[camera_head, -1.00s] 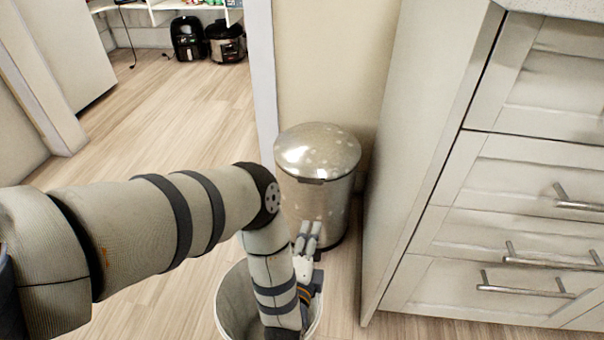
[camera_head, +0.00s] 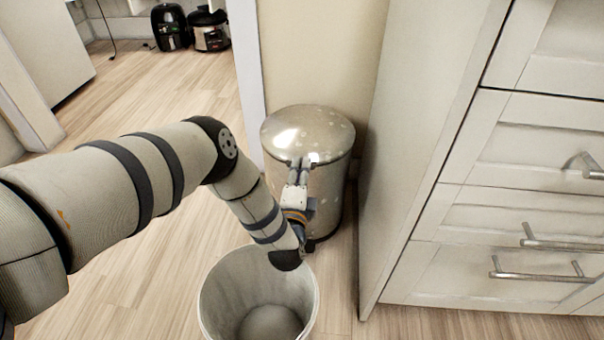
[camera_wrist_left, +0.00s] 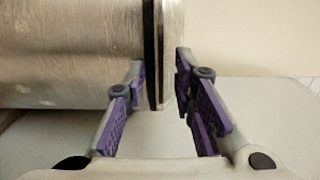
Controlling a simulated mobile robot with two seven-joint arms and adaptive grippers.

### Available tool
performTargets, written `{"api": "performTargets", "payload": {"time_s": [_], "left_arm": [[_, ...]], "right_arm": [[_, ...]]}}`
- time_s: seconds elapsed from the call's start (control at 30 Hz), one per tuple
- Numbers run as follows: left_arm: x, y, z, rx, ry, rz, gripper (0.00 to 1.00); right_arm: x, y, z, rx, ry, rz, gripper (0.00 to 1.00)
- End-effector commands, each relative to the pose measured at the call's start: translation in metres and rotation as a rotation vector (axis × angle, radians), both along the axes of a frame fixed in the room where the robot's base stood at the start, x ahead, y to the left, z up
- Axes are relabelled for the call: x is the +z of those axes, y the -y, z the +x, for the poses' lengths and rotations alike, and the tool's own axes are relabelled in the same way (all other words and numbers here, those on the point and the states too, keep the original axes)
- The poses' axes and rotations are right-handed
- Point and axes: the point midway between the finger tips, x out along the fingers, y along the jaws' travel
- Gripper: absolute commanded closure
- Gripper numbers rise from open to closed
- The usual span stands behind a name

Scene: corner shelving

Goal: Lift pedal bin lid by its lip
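The metal pedal bin (camera_head: 325,205) stands against the wall, its speckled round lid (camera_head: 308,130) down. My left gripper (camera_head: 300,166) is at the front rim of the lid, fingers pointing at it. In the left wrist view the bin looks turned on its side, with the body (camera_wrist_left: 70,50) left and the lid (camera_wrist_left: 172,45) right of a dark seam. There my left gripper (camera_wrist_left: 160,88) is open, one finger on the body side and one on the lid side, with the lip (camera_wrist_left: 154,98) between them. Contact cannot be told. My right gripper is not in view.
An open pale bucket (camera_head: 212,300) stands in front of the bin, under my left forearm. A drawer cabinet (camera_head: 415,150) rises close to the bin's right, and a door frame (camera_head: 246,80) is behind left. The wooden floor (camera_head: 165,255) at left is clear.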

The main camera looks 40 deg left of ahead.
Motion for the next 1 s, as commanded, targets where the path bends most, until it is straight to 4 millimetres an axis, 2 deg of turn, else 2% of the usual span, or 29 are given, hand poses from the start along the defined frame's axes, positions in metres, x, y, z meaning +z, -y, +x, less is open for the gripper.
{"api": "performTargets", "payload": {"time_s": [0.17,0.27,0.3,0.67,0.83,1.0], "left_arm": [[0.001,0.0,0.0,0.0,0.001,0.0,0.76],[0.001,0.0,0.0,0.0,0.001,0.0,0.96],[0.001,0.0,0.0,-0.001,0.001,0.0,1.0],[0.007,0.001,0.0,-0.002,-0.005,-0.005,1.0],[0.033,0.001,0.002,-0.003,-0.046,-0.033,1.0],[0.075,-0.001,0.007,-0.005,-0.135,-0.091,1.0]], "right_arm": [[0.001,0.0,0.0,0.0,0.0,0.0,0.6],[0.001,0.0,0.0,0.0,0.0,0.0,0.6],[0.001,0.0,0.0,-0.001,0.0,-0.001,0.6],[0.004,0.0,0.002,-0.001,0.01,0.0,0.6],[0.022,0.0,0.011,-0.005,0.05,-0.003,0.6],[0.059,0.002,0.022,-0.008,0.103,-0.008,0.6]]}}
